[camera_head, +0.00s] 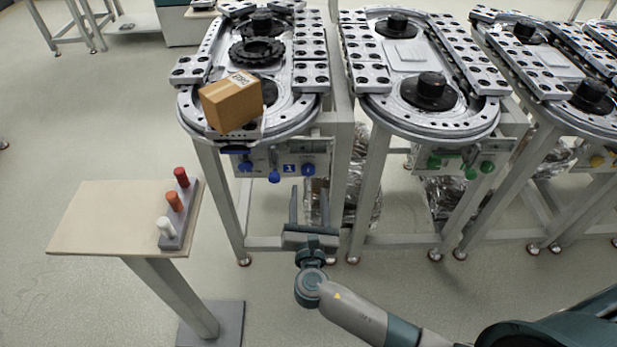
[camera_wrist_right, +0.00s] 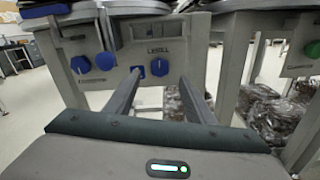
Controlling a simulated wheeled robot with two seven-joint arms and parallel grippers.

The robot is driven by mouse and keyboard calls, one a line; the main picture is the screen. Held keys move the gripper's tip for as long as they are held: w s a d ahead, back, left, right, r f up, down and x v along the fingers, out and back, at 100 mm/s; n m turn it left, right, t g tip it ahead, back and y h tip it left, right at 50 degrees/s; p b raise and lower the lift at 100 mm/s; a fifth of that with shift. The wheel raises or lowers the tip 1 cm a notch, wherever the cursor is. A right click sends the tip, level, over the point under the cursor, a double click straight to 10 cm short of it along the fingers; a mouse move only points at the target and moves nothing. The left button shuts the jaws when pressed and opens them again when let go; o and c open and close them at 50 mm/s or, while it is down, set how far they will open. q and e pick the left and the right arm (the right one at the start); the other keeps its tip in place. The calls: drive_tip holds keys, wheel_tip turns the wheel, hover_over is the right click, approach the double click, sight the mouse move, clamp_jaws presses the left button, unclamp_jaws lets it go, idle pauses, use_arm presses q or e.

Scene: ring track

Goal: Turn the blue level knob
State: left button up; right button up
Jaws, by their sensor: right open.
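The leftmost ring-track station has a front panel with several blue knobs. The right-hand blue knob (camera_head: 308,169), beside a blue "1" plate (camera_head: 289,168), shows in the right wrist view (camera_wrist_right: 160,66) under a small label that is hard to read but may say level. My right gripper (camera_head: 309,192) is open and empty, its fingers pointing at this panel. In the right wrist view the gripper (camera_wrist_right: 160,80) has the right-hand knob between and beyond its fingertips, apart from them. Two other blue knobs, the middle one (camera_wrist_right: 107,65) and the left one (camera_wrist_right: 80,64), sit further left. My left gripper is out of view.
A cardboard box (camera_head: 232,102) sits on the left track (camera_head: 185,100). A small wooden table (camera_head: 105,215) at left holds a rack with red, orange and white pegs. A station with green knobs (camera_head: 487,167) stands to the right. Table legs flank my gripper.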

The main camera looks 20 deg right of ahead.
sight(308, 173)
drive_tip(key=shift+x, duration=3.15)
drive_tip(key=shift+c, duration=0.3)
drive_tip(key=c, duration=1)
